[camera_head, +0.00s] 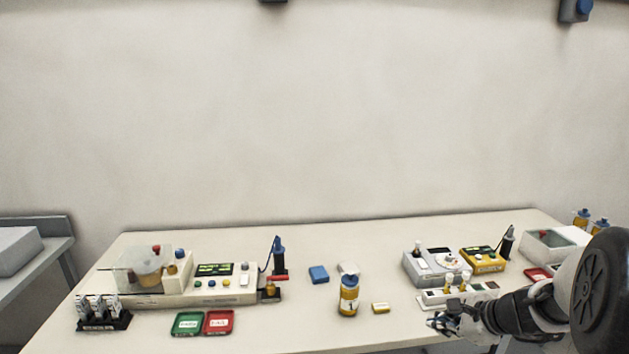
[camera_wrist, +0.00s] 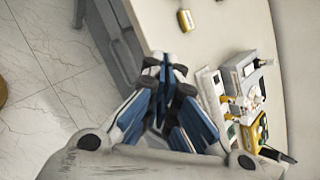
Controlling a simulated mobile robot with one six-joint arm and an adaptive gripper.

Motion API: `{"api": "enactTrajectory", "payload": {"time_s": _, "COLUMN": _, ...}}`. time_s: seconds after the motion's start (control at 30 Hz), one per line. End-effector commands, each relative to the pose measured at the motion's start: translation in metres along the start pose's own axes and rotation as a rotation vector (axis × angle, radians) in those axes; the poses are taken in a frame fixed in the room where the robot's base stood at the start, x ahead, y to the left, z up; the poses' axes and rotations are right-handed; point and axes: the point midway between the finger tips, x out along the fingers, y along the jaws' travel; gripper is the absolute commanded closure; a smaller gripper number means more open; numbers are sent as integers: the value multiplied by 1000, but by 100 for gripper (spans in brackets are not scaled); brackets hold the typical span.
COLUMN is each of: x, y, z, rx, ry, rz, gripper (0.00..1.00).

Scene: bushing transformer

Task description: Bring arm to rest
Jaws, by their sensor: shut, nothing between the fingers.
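My gripper (camera_head: 440,322) is at the lower right in the head view, over the front edge of the table. My arm reaches in from the right edge of that view. In the wrist view my gripper (camera_wrist: 168,62) is shut, with its fingertips together and nothing held. It points toward the table's front edge and touches no object that I can see.
A white rack (camera_head: 440,298) is close to my gripper. The table's front middle is clear.

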Motion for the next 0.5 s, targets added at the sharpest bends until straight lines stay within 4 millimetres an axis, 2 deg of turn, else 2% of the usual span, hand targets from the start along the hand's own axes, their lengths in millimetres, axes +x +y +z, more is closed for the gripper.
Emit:
{"api": "enactTrajectory", "payload": {"time_s": 0.03, "x": -17, "y": 14, "z": 36, "rx": -145, "ry": -8, "rz": 33, "gripper": 100}}
{"api": "enactTrajectory", "payload": {"time_s": 0.1, "x": -37, "y": 37, "z": 72, "rx": -335, "ry": -13, "rz": 82, "gripper": 100}}
{"api": "enactTrajectory", "payload": {"time_s": 0.2, "x": -68, "y": 76, "z": 113, "rx": -607, "ry": -15, "rz": 149, "gripper": 100}}
{"api": "enactTrajectory", "payload": {"time_s": 0.33, "x": -108, "y": 131, "z": 147, "rx": -954, "ry": -9, "rz": 232, "gripper": 100}}
{"api": "enactTrajectory", "payload": {"time_s": 0.4, "x": -130, "y": 159, "z": 156, "rx": -1136, "ry": 3, "rz": 272, "gripper": 100}}
{"api": "enactTrajectory", "payload": {"time_s": 0.5, "x": -159, "y": 198, "z": 159, "rx": -1393, "ry": 26, "rz": 329, "gripper": 100}}
